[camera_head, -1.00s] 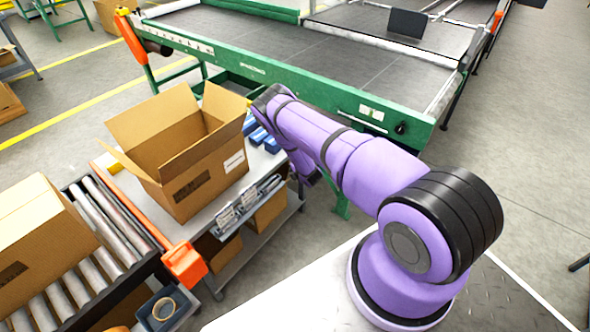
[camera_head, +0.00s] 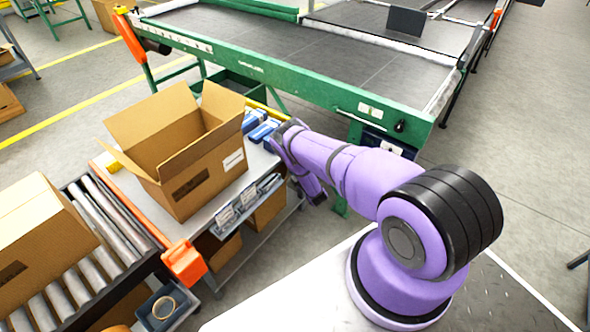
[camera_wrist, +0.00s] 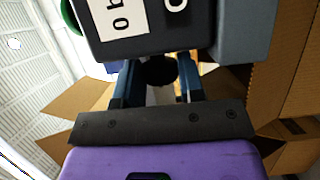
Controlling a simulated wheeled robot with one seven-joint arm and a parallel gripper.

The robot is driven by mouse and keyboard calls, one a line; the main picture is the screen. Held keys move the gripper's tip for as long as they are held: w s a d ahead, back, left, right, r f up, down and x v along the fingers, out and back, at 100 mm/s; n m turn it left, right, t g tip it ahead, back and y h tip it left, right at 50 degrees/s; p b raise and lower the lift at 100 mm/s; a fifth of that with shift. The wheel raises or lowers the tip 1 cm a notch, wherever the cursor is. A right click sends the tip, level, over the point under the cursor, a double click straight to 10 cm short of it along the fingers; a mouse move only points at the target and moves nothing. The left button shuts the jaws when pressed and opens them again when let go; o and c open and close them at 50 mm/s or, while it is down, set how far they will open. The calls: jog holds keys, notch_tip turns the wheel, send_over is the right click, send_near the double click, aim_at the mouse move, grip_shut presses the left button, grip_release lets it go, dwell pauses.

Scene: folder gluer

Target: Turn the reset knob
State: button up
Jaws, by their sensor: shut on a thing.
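In the wrist view my gripper (camera_wrist: 158,82) has its two blue-grey fingers on either side of a dark round knob (camera_wrist: 158,70), shut on it. The knob is right below a dark panel box (camera_wrist: 180,40) with a white label bearing large black characters. Only part of the knob shows, so its turn angle cannot be told. In the head view my purple arm reaches to the gap between the side table and the green conveyor; the fingers and the held knob are hidden there.
An open cardboard box (camera_head: 205,175) stands on the side table (camera_head: 150,215), with blue-and-white packs (camera_head: 262,130) beside it. The green conveyor frame (camera_head: 300,85) runs behind my arm. A roller track (camera_head: 100,235) carries another carton (camera_head: 35,240). Floor at the right is clear.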

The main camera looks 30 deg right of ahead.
dwell(0.5)
jog(key=o, duration=0.9)
